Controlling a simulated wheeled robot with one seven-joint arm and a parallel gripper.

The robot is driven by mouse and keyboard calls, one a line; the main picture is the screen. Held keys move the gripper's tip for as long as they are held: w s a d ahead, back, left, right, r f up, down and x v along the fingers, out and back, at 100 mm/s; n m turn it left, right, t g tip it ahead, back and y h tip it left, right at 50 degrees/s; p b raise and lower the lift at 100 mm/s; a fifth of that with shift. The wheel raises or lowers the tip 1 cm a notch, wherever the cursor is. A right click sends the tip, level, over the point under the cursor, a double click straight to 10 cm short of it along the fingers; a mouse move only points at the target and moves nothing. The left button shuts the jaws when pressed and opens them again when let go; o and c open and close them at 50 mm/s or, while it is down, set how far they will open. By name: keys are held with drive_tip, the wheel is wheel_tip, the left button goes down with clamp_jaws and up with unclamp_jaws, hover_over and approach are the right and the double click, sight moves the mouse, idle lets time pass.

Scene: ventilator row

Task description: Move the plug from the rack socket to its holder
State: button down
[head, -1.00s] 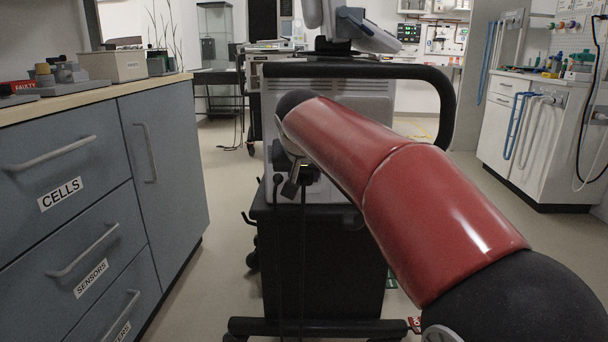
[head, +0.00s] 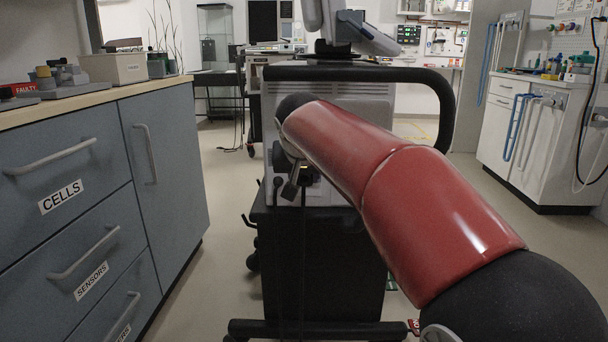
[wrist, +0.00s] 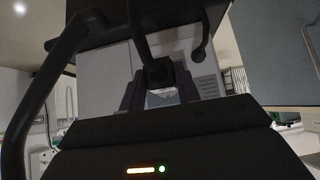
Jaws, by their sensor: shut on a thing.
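My gripper (head: 292,188) is at the back of the ventilator cart (head: 330,90), below my red arm. In the wrist view my gripper (wrist: 158,92) has its two dark fingers on either side of the black plug (wrist: 157,70) and is shut on it. A black cable runs from the plug, and it hangs straight down in the head view. The plug is small and dark in the head view (head: 304,177). A second black cable end (head: 277,184) hangs just left of it. I cannot make out the rack socket or the holder, nor whether the plug touches either.
The cart's black handle (head: 445,100) loops close around my arm. A blue-grey drawer cabinet (head: 165,180) stands on the left, with small boxes on top. A white cabinet with hoses (head: 525,135) stands at right. Open floor lies between the cart and the drawers.

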drive_tip(key=shift+w+p, duration=0.9)
drive_tip(key=shift+w, duration=0.3)
idle(0.4)
idle(0.6)
drive_tip(key=c, duration=0.9)
unclamp_jaws()
drive_tip(key=s+d+r+p, duration=0.2)
drive_tip(key=s+d+r, duration=0.15)
drive_tip(key=s, duration=0.25)
drive_tip(key=s+d+r+p, duration=0.2)
drive_tip(key=s+d+r, duration=0.15)
drive_tip(key=s, duration=0.25)
drive_tip(key=s+d+f+g+p, duration=0.1)
drive_tip(key=s+d+f+p, duration=0.1)
drive_tip(key=s, duration=0.5)
drive_tip(key=s+d+f+g+p, duration=0.1)
drive_tip(key=s+d+f+p, duration=0.1)
drive_tip(key=s+d+f, duration=0.3)
drive_tip(key=s+d+f+g+p, duration=0.1)
drive_tip(key=s+d+f, duration=0.3)
drive_tip(key=s, duration=0.7)
drive_tip(key=shift+s+f+p, duration=0.25)
drive_tip(key=shift+f+p, duration=0.4)
drive_tip(key=shift+p, duration=0.1)
